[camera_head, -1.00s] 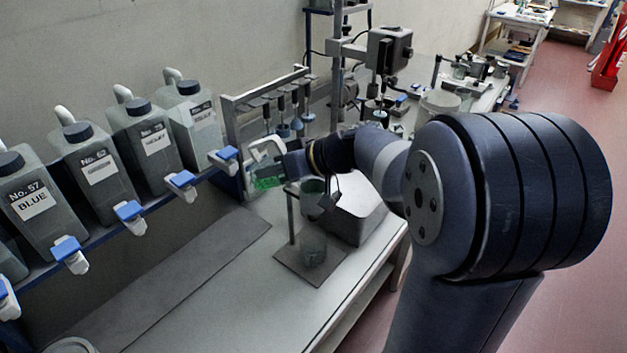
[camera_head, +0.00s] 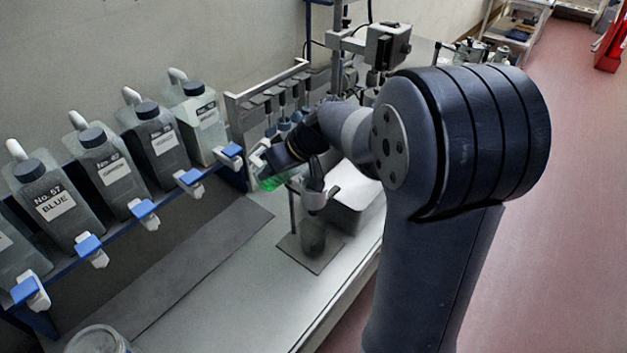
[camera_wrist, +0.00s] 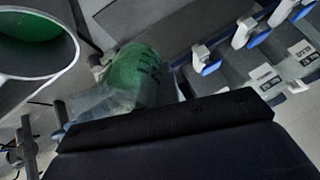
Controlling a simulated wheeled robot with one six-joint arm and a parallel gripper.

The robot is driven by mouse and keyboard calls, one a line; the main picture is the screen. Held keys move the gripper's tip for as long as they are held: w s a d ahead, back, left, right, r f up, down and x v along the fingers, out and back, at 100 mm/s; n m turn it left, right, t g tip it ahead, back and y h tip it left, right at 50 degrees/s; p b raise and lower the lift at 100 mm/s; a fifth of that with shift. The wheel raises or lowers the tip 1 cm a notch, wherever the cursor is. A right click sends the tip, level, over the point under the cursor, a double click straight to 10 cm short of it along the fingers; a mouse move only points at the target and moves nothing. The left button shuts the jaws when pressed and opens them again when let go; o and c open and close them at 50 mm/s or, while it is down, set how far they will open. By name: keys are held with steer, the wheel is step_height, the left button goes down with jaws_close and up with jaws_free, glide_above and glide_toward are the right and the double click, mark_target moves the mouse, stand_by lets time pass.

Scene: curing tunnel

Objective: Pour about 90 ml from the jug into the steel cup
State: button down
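The clear jug (camera_head: 268,181) holds green liquid and is tilted at the end of my arm. My gripper (camera_head: 283,158) appears shut on it, though my own wrist hides the fingers in the head view. In the wrist view, the jug (camera_wrist: 138,78) shows green just beyond the dark gripper edge. The steel cup (camera_head: 313,201) sits on a small stand to the right of the jug, partly hidden by my wrist. In the wrist view, the cup's round rim (camera_wrist: 70,60) is at upper left with green inside. I cannot make out a stream between them.
A grey vessel (camera_head: 313,237) stands below the cup on the stand's dark base plate (camera_head: 290,246). A grey box (camera_head: 352,200) is close to the right. Several labelled bottles (camera_head: 110,170) with blue-handled taps line the left shelf. A rack (camera_head: 268,95) stands behind the jug.

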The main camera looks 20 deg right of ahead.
steer(key=shift+r+p, duration=0.2)
steer(key=shift+p, duration=0.15)
steer(key=shift+a+r+h+p, duration=0.1)
steer(key=shift+h+p, duration=0.2)
steer(key=shift+p, duration=0.1)
steer(key=shift+w+a+f+g+h+p, duration=0.25)
steer(key=shift+a+f+g+h+p, duration=0.2)
steer(key=shift+p, duration=0.45)
steer(key=shift+w+a+f, duration=0.1)
steer(key=shift+w+f, duration=0.05)
steer(key=shift+f, duration=0.35)
steer(key=shift+w+a+f+g+h, duration=0.25)
steer(key=shift+a+f+g+h, duration=0.1)
steer(key=shift+f+h, duration=0.25)
steer(key=shift+w+a+f+g+h, duration=0.2)
steer(key=shift+a+f+g+h, duration=0.1)
steer(key=shift+f+h, duration=0.2)
steer(key=shift+w+a+f+g+h, duration=0.35)
steer(key=shift+a+g+h, duration=0.2)
steer(key=shift+h, duration=0.3)
steer(key=shift+w+a+f+g+h, duration=0.3)
steer(key=shift+a+g+h, duration=0.25)
steer(key=shift+h, duration=0.25)
